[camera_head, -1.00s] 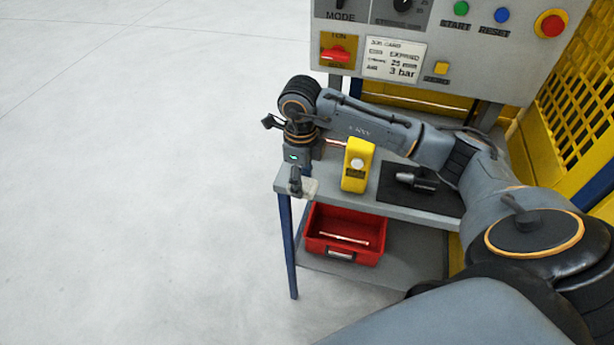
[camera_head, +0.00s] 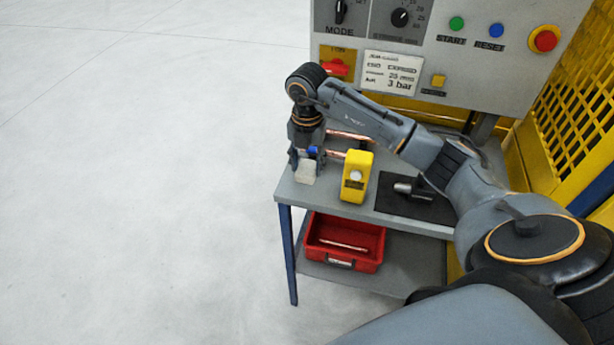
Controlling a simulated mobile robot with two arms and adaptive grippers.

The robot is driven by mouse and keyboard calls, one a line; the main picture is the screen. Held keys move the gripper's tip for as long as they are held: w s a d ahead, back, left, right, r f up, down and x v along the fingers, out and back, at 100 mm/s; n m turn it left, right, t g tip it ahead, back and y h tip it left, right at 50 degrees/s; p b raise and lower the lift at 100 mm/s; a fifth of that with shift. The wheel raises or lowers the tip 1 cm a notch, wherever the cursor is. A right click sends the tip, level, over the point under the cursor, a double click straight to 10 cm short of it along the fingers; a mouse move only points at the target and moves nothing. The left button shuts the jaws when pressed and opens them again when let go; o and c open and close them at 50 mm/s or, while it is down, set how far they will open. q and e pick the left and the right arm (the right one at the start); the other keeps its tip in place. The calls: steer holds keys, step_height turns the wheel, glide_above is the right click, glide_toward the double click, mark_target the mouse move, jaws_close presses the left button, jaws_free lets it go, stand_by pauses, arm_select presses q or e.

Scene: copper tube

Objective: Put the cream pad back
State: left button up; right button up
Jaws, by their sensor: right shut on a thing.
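The cream pad (camera_head: 305,174) is a small pale block at the left end of the grey bench top (camera_head: 328,200). My right gripper (camera_head: 306,163) points down over it and is shut on it. The gripper covers the pad's upper part. I cannot tell whether the pad touches the bench or hangs just above it. My left gripper is not in view.
A yellow block-shaped device (camera_head: 355,178) stands just right of the pad. Copper tubes (camera_head: 350,136) lie behind. A grey tool (camera_head: 408,188) rests on a black mat (camera_head: 390,205). A red bin (camera_head: 318,250) sits on the lower shelf. A control panel (camera_head: 440,55) rises behind.

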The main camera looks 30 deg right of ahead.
mark_target(307, 176)
steer(key=shift+f, duration=0.8)
step_height(307, 176, down, 3)
steer(key=shift+p, duration=0.65)
steer(key=shift+f, duration=0.3)
steer(key=shift+f, duration=0.15)
steer(key=o, duration=1.1)
